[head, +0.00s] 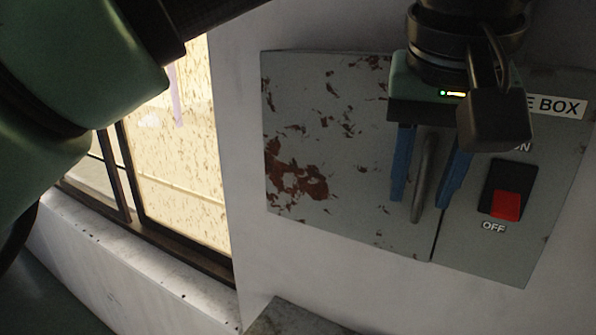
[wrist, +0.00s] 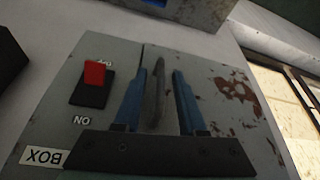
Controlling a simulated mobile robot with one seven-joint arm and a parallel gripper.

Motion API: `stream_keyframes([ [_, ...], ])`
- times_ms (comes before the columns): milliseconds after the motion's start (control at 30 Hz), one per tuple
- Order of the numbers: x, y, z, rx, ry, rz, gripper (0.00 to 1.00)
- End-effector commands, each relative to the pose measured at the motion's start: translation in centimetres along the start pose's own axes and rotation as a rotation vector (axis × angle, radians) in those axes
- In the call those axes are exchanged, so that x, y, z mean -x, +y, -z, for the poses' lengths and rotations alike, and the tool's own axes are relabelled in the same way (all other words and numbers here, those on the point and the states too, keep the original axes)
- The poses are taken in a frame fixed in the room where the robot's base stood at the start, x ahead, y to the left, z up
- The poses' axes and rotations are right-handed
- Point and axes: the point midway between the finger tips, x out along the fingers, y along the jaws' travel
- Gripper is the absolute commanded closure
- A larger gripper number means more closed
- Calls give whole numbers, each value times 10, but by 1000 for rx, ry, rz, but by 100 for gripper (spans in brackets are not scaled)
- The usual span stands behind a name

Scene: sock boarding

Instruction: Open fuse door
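The fuse box is a grey metal box on the white wall. Its door (head: 330,150) is the rust-spotted left panel in the head view and looks closed, with a thin dark seam along its right edge. It also shows in the wrist view (wrist: 215,75). A grey vertical bar handle (head: 419,205) stands on the door near that seam; it is also in the wrist view (wrist: 155,105). My gripper (head: 421,200) is open, its blue fingers on either side of the handle. Gaps show between handle and fingers in both views.
A red and black ON/OFF switch (head: 506,192) sits on the fixed panel right of the seam, close to my right finger. A "BOX" label (head: 560,106) is above it. A window (head: 180,150) with a dark frame is at the left. A grey block (head: 295,322) lies below the box.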

Motion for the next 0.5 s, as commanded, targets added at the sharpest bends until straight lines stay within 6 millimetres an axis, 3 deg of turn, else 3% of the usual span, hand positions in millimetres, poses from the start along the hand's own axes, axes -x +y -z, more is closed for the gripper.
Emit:
stream_keyframes([
  [33,0,0,0,0,0,0,70],
  [200,0,0,0,0,0,0,100],
  [500,0,0,0,0,0,0,100],
])
